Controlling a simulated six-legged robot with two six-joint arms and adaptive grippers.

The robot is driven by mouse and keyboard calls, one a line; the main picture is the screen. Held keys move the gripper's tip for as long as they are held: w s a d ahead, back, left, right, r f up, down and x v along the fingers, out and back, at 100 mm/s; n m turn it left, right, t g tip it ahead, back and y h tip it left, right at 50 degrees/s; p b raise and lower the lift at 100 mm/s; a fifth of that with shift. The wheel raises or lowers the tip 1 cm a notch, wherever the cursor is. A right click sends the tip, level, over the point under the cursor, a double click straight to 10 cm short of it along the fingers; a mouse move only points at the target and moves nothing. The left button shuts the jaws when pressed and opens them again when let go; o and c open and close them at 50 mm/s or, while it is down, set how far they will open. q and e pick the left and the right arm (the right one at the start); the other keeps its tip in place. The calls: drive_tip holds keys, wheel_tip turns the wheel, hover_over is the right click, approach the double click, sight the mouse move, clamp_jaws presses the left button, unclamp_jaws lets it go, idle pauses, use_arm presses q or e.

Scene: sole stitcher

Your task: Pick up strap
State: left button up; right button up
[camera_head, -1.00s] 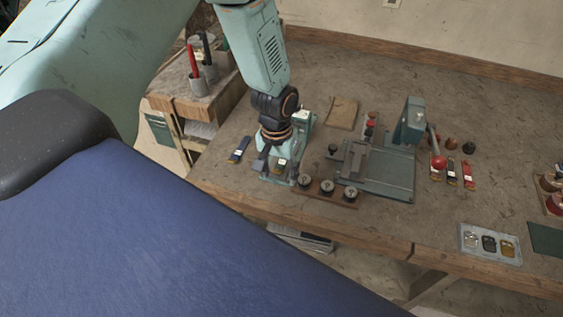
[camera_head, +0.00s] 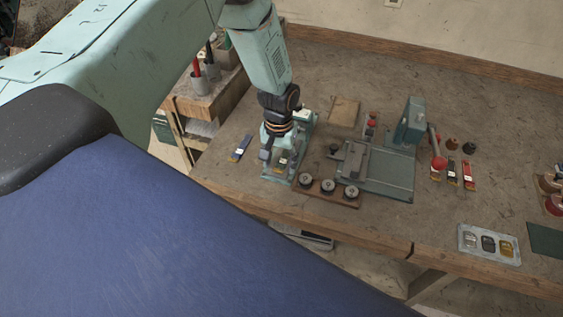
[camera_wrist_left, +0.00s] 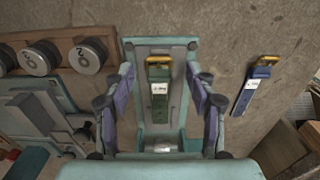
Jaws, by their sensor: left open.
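A green strap (camera_wrist_left: 160,88) with a yellow metal end and a white label lies in a teal fixture (camera_wrist_left: 190,80) in the left wrist view. My left gripper (camera_wrist_left: 160,105) is open, its two fingers on either side of the fixture and strap. I cannot tell whether they touch it. In the head view my left gripper (camera_head: 279,155) is over the fixture (camera_head: 306,130), hiding much of it. A blue strap (camera_head: 238,148) lies on the table left of the fixture; it also shows in the left wrist view (camera_wrist_left: 253,88). My right gripper is not in view.
A rack with three round weights (camera_head: 327,188) stands close right of the fixture. Beyond it is a green press (camera_head: 385,170) with a red-knobbed lever. Several more straps (camera_head: 453,172) lie right of the press. A buckle tray (camera_head: 489,243) sits near the front edge.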

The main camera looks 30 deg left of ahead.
use_arm(q)
drive_tip(key=shift+d, duration=0.15)
drive_tip(key=shift+f, duration=0.15)
drive_tip(key=c, duration=1)
clamp_jaws()
wheel_tip(320, 180, up, 10)
